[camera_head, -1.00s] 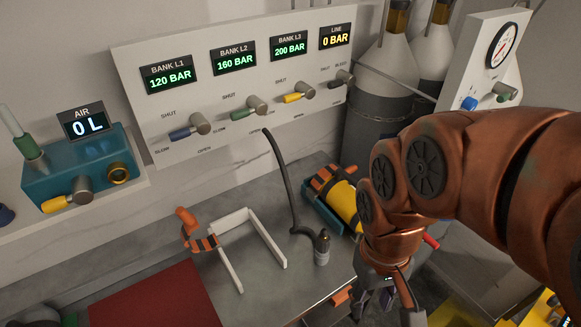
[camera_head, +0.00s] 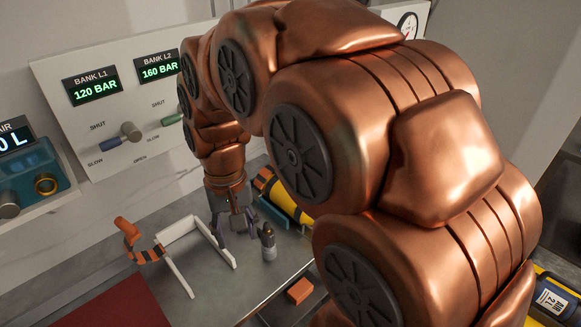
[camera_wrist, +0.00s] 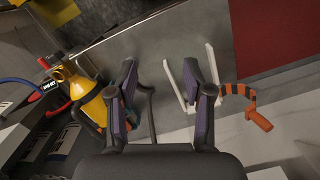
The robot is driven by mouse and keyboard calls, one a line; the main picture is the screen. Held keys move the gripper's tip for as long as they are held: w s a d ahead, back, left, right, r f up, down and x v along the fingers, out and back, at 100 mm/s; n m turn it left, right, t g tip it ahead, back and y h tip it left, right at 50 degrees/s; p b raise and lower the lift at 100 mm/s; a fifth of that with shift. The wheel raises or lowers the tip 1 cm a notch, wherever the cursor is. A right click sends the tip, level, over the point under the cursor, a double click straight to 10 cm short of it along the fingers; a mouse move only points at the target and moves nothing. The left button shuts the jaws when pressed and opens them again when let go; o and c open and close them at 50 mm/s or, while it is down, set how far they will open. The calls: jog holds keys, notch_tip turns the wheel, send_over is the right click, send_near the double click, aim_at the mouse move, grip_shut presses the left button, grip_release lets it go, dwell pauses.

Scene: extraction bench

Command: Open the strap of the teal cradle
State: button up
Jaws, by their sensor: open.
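The teal cradle (camera_head: 272,213) sits on the bench in the head view, right of my gripper, partly hidden by my arm. A yellow cylinder (camera_head: 291,205) lies in it, and it also shows at the left of the wrist view (camera_wrist: 92,108). An orange and black strap (camera_head: 264,180) lies over the cylinder's far end; its fastening cannot be made out. My gripper (camera_head: 236,230) points down over the bench, between the white cradle and the teal cradle. In the wrist view its fingers (camera_wrist: 160,80) are spread wide with nothing held between them.
A white cradle (camera_head: 178,274) stands left of my gripper, with an orange and black strap (camera_head: 150,254) hanging open at its side. A hose fitting (camera_head: 268,245) stands upright close to my gripper's right. A valve panel (camera_head: 150,98) stands behind.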

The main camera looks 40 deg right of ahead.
jog(key=w+d+f+m+t+b, duration=0.15)
jog(key=w+d+m, duration=0.25)
jog(key=w+d, duration=0.5)
jog(key=w+d+f+m+b, duration=0.2)
jog(key=w+d+f+m, duration=0.1)
jog(key=w+d, duration=0.55)
jog(key=w+d+f+m+t+b, duration=0.1)
jog(key=w+d+f+m, duration=0.15)
jog(key=d, duration=0.55)
jog(key=w+d+f+m+b, duration=0.2)
jog(key=d+f, duration=0.2)
jog(key=d, duration=0.4)
jog(key=w+d+f+m+t+b, duration=0.1)
jog(key=w+d+f+m, duration=0.15)
jog(key=d, duration=0.55)
jog(key=shift+h, duration=0.3)
jog(key=x, duration=0.2)
jog(key=p+x, duration=0.1)
jog(key=x, duration=0.2)
jog(key=p+x, duration=0.1)
jog(key=x, duration=0.1)
jog(key=shift+s+a+f, duration=0.25)
jog(key=shift+f, duration=0.2)
jog(key=shift+c, duration=0.3)
grip_shut()
